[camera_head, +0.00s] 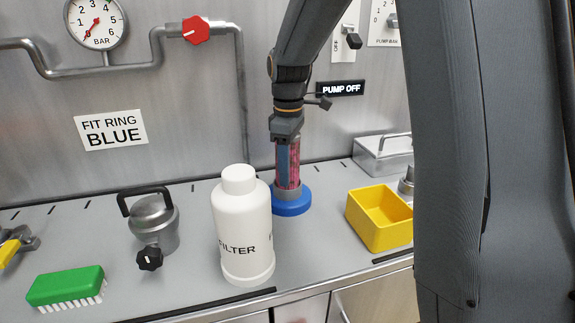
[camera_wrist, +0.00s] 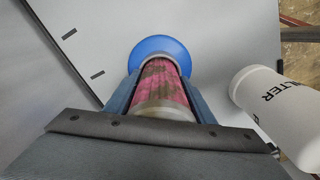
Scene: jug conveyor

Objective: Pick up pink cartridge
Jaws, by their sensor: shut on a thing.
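The pink cartridge (camera_head: 294,165) is an upright clear cylinder with pink inside, standing in a round blue base (camera_head: 291,204) behind and right of the white filter bottle. In the wrist view the cartridge (camera_wrist: 162,86) shows pink with brown patches between my fingers, with the blue base (camera_wrist: 150,49) around its far end. My gripper (camera_head: 288,165) comes down from above with its blue-grey fingers along the cartridge's sides. It is shut on the cartridge. My gripper (camera_wrist: 155,95) hides part of its sides in the wrist view.
A white FILTER bottle (camera_head: 243,235) stands close in front, left of the cartridge; the wrist view shows it at right (camera_wrist: 285,110). A yellow bin (camera_head: 382,222) is to the right. A metal pot (camera_head: 152,222) and green brush (camera_head: 66,287) are at left. A sign reads FIT RING BLUE (camera_head: 111,130).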

